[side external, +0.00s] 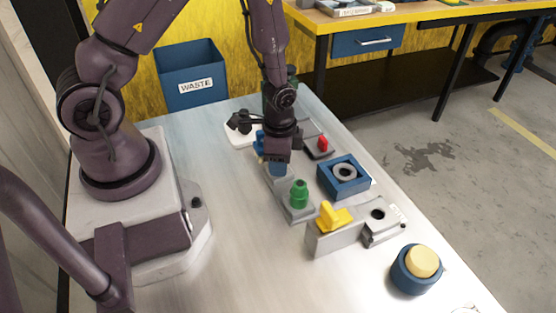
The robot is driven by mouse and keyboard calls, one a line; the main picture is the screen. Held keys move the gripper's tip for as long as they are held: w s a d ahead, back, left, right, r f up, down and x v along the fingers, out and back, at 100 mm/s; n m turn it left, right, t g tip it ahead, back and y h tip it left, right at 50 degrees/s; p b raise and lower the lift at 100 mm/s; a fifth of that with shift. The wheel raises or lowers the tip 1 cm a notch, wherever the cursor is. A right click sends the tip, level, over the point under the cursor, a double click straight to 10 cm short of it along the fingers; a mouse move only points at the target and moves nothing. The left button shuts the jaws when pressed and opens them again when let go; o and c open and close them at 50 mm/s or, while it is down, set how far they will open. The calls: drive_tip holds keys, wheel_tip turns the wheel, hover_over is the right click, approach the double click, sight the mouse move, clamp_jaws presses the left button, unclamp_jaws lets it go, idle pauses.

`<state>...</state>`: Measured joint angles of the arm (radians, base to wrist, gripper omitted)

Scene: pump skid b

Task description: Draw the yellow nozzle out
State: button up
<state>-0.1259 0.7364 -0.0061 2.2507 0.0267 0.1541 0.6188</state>
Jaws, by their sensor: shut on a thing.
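The yellow nozzle (334,215) sits on top of a grey block (335,239) near the front right of the bench. My gripper (277,160) is well behind it and to the left, pointing down over the far part of a grey rack (298,214). It is shut on a blue piece (277,169) that shows just below it. The fingers and most of the blue piece are hard to make out, so I cannot tell whether the piece is in the rack or above it. My gripper is apart from the yellow nozzle.
A green piece (299,194) stands in the rack, left of the yellow nozzle. A blue square block with a ring (344,174), a grey block with a hole (379,220) and a yellow-topped blue button (417,268) lie to the right. The bench's front left is clear.

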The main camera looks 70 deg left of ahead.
drive_tip(key=shift+r, duration=0.6)
idle(0.3)
drive_tip(key=shift+r, duration=1.1)
